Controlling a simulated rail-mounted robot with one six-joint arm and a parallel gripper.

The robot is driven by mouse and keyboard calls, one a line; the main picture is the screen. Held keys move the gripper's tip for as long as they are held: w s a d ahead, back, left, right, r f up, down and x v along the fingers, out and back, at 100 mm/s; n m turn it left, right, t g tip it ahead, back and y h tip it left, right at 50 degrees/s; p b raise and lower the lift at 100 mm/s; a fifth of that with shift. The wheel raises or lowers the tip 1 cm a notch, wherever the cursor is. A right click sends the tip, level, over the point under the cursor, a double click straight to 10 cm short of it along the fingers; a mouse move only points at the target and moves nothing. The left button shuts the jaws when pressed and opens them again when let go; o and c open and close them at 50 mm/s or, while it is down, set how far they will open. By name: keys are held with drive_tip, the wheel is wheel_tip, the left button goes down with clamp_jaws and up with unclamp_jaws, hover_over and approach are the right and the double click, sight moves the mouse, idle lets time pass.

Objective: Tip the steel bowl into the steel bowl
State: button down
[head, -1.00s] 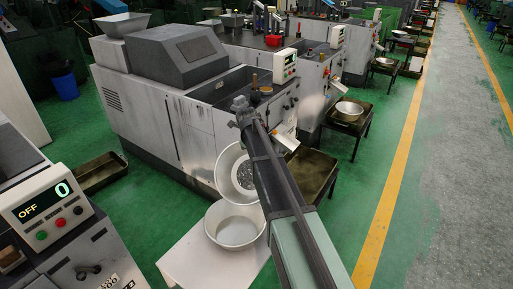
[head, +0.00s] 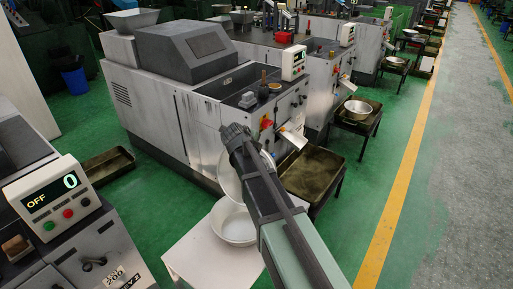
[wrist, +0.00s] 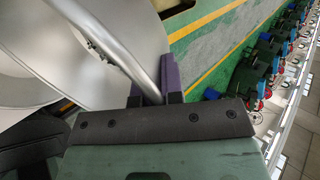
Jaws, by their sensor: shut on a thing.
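My gripper (wrist: 157,85) is shut on the rim of a steel bowl (head: 229,180). In the head view this bowl is steeply tilted and mostly hidden behind my arm. In the wrist view the held bowl (wrist: 100,15) shows at the left, with a few small dark pieces against the metal. A second steel bowl (head: 236,230) stands upright on a white table, just below the held bowl. The part of its inside that shows looks bare; its right side is close to my arm. Whether the two bowls touch cannot be told.
A grey machine (head: 175,100) stands just behind the bowls. A brown tray (head: 314,172) is right of my arm. Another steel bowl (head: 357,108) sits on a farther stand. A control panel (head: 55,195) reads OFF and 0 at the left. The white table's (head: 195,262) front left is clear.

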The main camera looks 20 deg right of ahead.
drive_tip(key=s+a+t+h+b, duration=0.4)
drive_tip(key=s+a+b, duration=0.3)
drive_tip(key=shift+s+a+f, duration=0.2)
drive_tip(key=shift+a, duration=0.15)
idle(0.5)
idle(2.5)
drive_tip(key=w+d+r+g+y+p, duration=0.1)
drive_tip(key=w+d+p, duration=0.1)
drive_tip(key=p, duration=0.1)
drive_tip(key=w+d+r+g+y+p, duration=0.1)
drive_tip(key=w+d+p, duration=0.2)
drive_tip(key=p, duration=0.1)
drive_tip(key=w+d+r+g+y+p, duration=0.1)
drive_tip(key=w+d+p, duration=0.1)
drive_tip(key=p, duration=0.1)
drive_tip(key=shift+w+d+r+g+y, duration=0.2)
drive_tip(key=shift+d+r+g+y, duration=0.1)
drive_tip(key=shift+r+g+y, duration=0.1)
drive_tip(key=shift+w+d+f+p, duration=0.1)
drive_tip(key=shift+w+d+p, duration=0.1)
drive_tip(key=shift+p, duration=0.15)
drive_tip(key=shift+f, duration=0.15)
